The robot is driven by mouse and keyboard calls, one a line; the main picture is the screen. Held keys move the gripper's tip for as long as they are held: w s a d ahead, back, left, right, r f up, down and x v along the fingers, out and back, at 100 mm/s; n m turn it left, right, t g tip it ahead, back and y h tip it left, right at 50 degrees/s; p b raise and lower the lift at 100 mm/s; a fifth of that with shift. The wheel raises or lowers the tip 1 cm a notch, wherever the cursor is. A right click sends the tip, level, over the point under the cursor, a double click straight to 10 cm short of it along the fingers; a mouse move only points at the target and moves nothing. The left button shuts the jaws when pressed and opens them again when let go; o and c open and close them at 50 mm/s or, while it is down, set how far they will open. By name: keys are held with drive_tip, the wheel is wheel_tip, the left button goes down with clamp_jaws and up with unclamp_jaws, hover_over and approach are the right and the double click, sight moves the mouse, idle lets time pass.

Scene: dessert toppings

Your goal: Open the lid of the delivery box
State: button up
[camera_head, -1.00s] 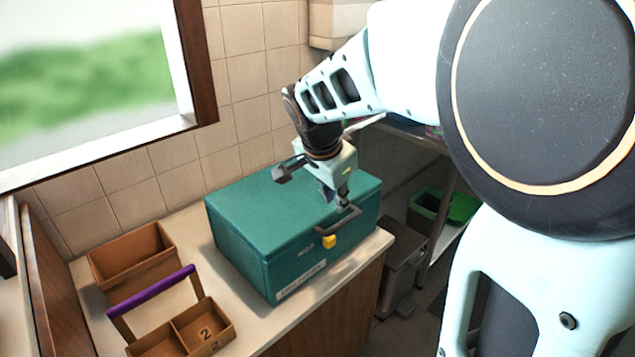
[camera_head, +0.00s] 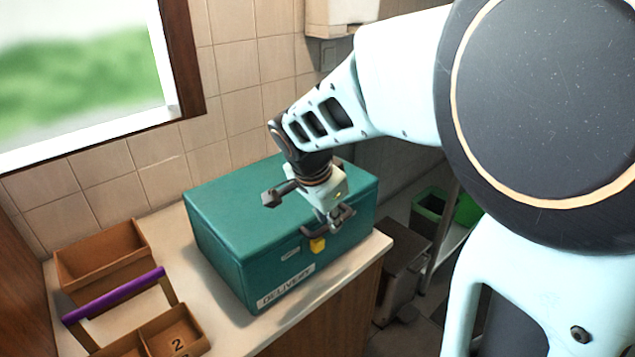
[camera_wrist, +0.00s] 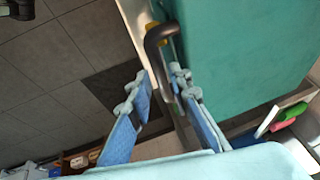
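The teal delivery box (camera_head: 245,225) stands on the counter with its lid (camera_head: 225,205) shut. A dark handle (camera_head: 346,219) and a yellow latch (camera_head: 317,244) are on its front. My gripper (camera_head: 333,222) is at the handle, above the front edge of the box. In the wrist view my gripper (camera_wrist: 160,77) is open, with blue fingers on either side of the dark handle (camera_wrist: 160,48). A gap shows between the left finger and the handle; the right finger is close to it, and I cannot tell if they touch.
A brown tray (camera_head: 75,262) and a divided brown caddy with a purple handle (camera_head: 115,296) stand left of the box. The tiled wall and window are behind. A grey bin (camera_head: 402,262) stands on the floor at right.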

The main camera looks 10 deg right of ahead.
drive_tip(key=shift+w+f, duration=0.15)
drive_tip(key=shift+f, duration=0.3)
clamp_jaws()
